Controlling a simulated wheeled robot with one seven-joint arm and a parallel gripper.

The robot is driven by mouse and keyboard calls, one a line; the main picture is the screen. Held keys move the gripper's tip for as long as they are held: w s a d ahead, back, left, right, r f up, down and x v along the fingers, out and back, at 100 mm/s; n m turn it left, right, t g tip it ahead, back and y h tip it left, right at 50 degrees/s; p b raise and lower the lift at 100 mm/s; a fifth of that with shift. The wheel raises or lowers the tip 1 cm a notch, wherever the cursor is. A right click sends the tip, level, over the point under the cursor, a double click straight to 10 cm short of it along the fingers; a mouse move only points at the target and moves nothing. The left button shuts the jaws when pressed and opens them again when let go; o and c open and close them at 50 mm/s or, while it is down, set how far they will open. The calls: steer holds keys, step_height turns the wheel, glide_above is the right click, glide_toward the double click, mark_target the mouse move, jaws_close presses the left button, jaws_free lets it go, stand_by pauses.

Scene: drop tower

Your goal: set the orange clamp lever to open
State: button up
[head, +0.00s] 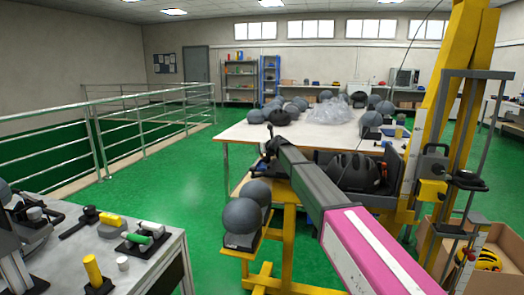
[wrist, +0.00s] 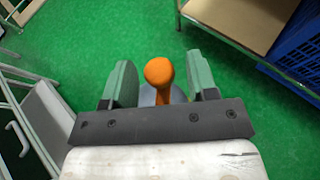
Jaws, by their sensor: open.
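The orange clamp lever (wrist: 158,73) shows in the wrist view as a rounded orange knob on a short stem. A grey part shows at its base, mostly hidden. My gripper (wrist: 160,64) is open, with one green-grey finger on each side of the lever. Gaps show between the lever and both fingers; I cannot tell how deep the lever sits between them. In the head view my arm reaches toward the long table, and I cannot make out the orange lever there.
A long white table (head: 232,132) holds grey head forms and plastic wrap. A yellow stand with grey balls (head: 241,216) is beside my arm. A grey bench (head: 150,268) with small tools is at lower left. A yellow tower (head: 460,75) stands at right. Green floor (head: 120,190) lies open at left.

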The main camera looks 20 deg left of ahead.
steer(key=v, duration=0.9)
steer(key=shift+s+d+r, duration=0.1)
steer(key=shift+s+d, duration=0.05)
steer(key=shift+d, duration=0.1)
steer(key=shift+s, duration=0.1)
